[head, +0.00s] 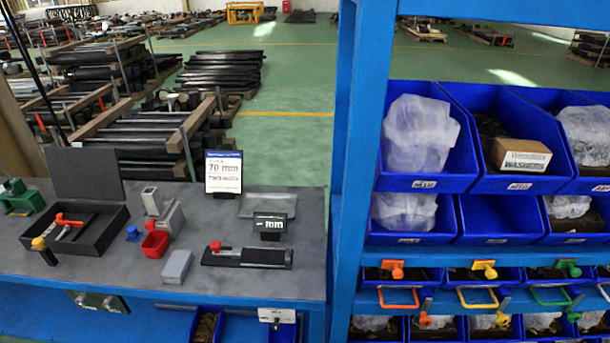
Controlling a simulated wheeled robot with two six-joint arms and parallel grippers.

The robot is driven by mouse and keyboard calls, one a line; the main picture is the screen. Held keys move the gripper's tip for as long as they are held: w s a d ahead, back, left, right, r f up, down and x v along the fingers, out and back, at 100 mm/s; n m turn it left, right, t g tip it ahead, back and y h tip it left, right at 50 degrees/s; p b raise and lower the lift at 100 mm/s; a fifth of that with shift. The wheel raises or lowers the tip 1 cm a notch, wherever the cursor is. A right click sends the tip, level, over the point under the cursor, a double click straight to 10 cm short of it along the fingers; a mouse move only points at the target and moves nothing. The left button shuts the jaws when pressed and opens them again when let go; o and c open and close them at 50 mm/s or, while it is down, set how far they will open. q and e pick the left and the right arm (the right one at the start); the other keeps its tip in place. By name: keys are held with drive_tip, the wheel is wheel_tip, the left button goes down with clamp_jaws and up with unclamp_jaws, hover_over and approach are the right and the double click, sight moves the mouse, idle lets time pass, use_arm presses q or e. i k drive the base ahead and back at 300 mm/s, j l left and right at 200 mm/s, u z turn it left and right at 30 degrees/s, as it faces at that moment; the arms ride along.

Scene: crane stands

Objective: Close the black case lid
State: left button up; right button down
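The black case (108,234) sits open on the left part of the grey workbench. Its lid (84,173) stands upright at the case's back edge. A red-handled tool (66,220) and dark items lie inside the tray. A yellow-topped black piece (40,244) stands at the case's front left corner; I cannot tell whether it touches the case. Neither of my grippers is in view.
On the grey workbench (225,297), right of the case, are a red bin (155,245), grey blocks (177,266), a 70 mm sign (223,172) and a black gauge (250,257). A green object (22,200) is at left. A blue bin rack (345,150) stands right.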

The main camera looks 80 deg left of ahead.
sight(78, 172)
drive_tip(key=u, duration=4.35)
